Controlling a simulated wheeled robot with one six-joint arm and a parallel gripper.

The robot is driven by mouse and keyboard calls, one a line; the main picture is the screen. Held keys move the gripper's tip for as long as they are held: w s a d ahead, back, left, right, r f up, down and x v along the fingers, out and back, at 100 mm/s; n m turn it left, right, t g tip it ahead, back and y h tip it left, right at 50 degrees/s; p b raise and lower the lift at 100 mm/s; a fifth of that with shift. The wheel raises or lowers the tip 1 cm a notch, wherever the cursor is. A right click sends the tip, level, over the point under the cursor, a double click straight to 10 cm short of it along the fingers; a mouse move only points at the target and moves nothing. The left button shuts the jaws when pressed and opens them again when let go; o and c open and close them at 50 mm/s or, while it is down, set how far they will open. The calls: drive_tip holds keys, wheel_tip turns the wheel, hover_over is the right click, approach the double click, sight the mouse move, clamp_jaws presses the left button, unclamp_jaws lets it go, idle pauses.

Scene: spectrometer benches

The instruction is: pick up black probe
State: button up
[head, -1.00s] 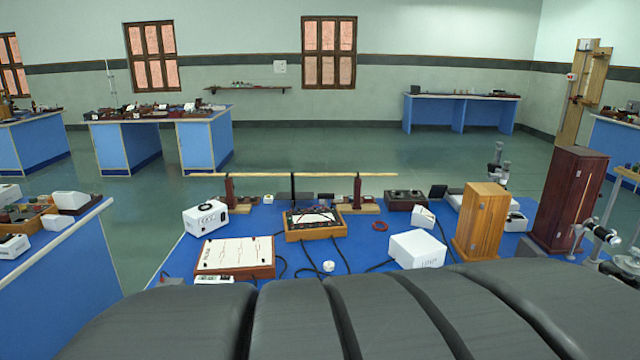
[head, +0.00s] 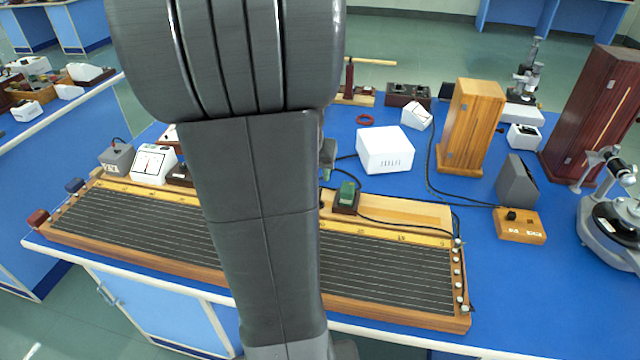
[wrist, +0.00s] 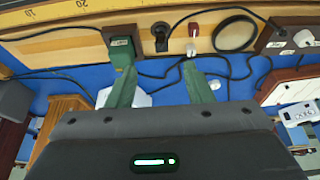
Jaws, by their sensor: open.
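A small upright black piece, which looks like the black probe (wrist: 160,34), stands at the wooden strip's near side in the wrist view. My gripper (wrist: 160,78) is open and empty, with its two green-grey fingers spread below the probe in the picture. The probe lies between the lines of the fingers but apart from them. In the head view my arm hides most of this spot, and only a bit of my gripper (head: 328,154) shows beside the arm.
A green-topped block (head: 347,194) sits beside the probe, on the long wire board (head: 385,268). A red-and-white piece (wrist: 193,32) and a black ring (wrist: 235,33) are on the other side. Black cables cross the blue table. A white box (head: 385,149) stands behind.

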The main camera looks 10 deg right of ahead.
drive_tip(key=x, duration=0.8)
drive_tip(key=shift+w+d+f, duration=0.15)
drive_tip(key=shift+w+d, duration=0.05)
drive_tip(key=shift+w, duration=0.35)
drive_tip(key=shift+x, duration=2.7)
drive_tip(key=shift+s+a, duration=0.1)
drive_tip(key=shift+s, duration=0.1)
clamp_jaws()
